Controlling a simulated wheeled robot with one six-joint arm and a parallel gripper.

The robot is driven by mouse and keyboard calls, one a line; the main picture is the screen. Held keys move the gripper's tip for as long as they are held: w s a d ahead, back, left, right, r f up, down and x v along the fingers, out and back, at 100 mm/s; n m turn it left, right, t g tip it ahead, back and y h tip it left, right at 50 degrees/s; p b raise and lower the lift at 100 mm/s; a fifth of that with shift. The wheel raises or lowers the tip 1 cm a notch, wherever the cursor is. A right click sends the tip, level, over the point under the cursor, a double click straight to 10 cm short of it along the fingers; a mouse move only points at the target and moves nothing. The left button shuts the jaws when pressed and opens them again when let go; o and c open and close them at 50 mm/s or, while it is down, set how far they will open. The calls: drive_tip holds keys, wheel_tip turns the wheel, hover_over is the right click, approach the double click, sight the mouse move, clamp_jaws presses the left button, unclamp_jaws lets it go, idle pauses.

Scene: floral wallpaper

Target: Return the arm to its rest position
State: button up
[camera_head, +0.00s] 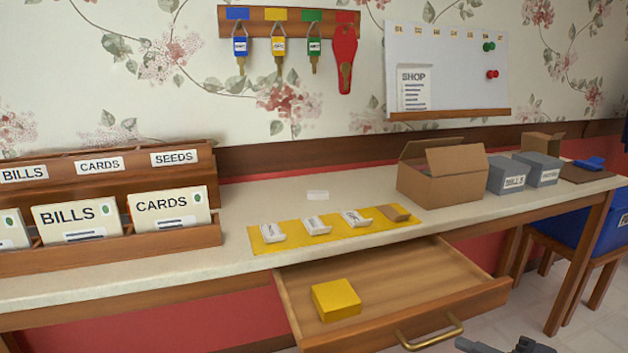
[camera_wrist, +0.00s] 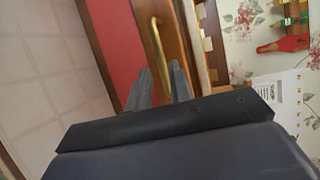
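My gripper (camera_head: 503,346) shows only partly, at the bottom edge of the head view, to the right of the open drawer's brass handle (camera_head: 430,333). The brass handle (camera_wrist: 159,50) shows beyond the fingertips there. Most of my arm is out of the head view.
The drawer (camera_head: 420,290) stands open under the table (camera_head: 240,290), with a yellow box (camera_head: 337,300) in it. A yellow mat (camera_head: 335,234) with several packets, an open cardboard box (camera_head: 440,180) and grey boxes (camera_head: 507,175) are on the table. A blue bin (camera_head: 585,220) is at right.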

sight(440, 342)
drive_tip(key=shift+b+x, duration=0.65)
drive_tip(key=shift+x, duration=2.5)
drive_tip(key=shift+r, duration=0.1)
